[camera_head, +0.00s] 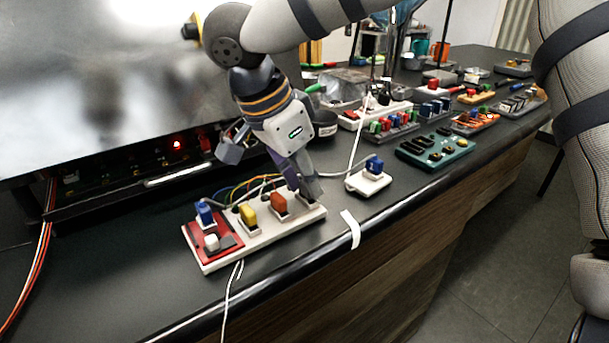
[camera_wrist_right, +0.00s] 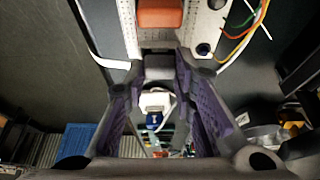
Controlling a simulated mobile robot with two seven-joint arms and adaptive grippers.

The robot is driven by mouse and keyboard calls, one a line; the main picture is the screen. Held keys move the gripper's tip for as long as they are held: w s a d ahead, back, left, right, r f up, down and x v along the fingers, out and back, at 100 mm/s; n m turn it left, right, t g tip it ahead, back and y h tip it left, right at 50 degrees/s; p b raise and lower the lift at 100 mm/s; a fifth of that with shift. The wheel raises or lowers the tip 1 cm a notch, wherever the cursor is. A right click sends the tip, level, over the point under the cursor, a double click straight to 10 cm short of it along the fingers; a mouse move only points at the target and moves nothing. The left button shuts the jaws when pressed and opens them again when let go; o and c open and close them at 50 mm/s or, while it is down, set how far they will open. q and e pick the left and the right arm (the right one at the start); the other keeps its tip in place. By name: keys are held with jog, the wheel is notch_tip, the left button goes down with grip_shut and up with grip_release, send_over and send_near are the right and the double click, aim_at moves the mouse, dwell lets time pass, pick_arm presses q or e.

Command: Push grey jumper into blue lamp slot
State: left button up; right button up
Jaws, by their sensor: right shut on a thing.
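A long white strip board (camera_head: 265,228) lies near the bench's front edge. A blue jumper (camera_head: 204,211), a yellow jumper (camera_head: 248,215) and an orange jumper (camera_head: 279,202) stand along it. My right gripper (camera_head: 309,194) points down at the board's right end, its fingers shut on the grey jumper. The fingers hide the slot. My left gripper is not in view.
A small white block with a blue top (camera_head: 368,182) stands right of the board. A green board (camera_head: 435,148) and several parts boards lie farther right. A white strip (camera_head: 351,229) hangs over the bench edge. A dark machine with a red light (camera_head: 177,145) stands behind.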

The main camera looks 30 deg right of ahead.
jog(key=o, duration=0.9)
jog(key=v, duration=1.2)
